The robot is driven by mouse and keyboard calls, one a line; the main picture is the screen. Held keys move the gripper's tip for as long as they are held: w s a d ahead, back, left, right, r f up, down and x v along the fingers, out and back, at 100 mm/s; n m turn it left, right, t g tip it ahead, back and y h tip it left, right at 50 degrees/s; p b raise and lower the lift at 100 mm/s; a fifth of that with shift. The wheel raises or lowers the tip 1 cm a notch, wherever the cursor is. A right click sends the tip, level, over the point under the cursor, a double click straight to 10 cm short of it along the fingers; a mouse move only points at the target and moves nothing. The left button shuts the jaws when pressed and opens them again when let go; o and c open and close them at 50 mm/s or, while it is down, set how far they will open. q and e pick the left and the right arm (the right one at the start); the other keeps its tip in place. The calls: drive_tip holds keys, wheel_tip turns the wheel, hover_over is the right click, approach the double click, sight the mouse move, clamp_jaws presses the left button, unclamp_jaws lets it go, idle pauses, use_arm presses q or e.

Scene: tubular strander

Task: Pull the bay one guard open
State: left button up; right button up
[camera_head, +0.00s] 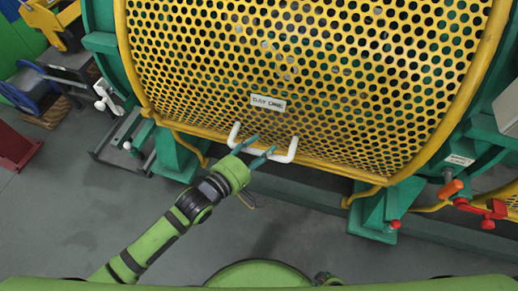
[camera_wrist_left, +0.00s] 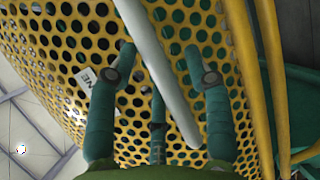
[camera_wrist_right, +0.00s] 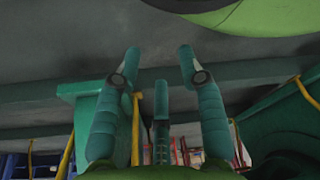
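The bay one guard (camera_head: 310,70) is a curved yellow perforated panel with a small white label (camera_head: 268,102). A white U-shaped handle (camera_head: 286,157) sticks out at its lower edge. My left gripper (camera_head: 262,147) is at the handle with its fingers spread. In the left wrist view the handle (camera_wrist_left: 165,75) runs between the open fingers (camera_wrist_left: 155,60), and I cannot tell whether either finger touches it. My right gripper (camera_wrist_right: 156,65) is open and empty, seen only in the right wrist view.
Green machine feet (camera_head: 375,210) stand below the guard. An orange-and-red valve handle (camera_head: 485,208) is at the right. A white-knobbed lever (camera_head: 103,98) and blue spools (camera_head: 30,85) are at the left. The grey floor (camera_head: 285,225) in front is clear.

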use_arm(q)
clamp_jaws()
use_arm(e)
drive_tip(key=shift+a, duration=0.3)
use_arm(q)
drive_tip(key=shift+r, duration=0.1)
use_arm(e)
drive_tip(key=shift+r, duration=0.15)
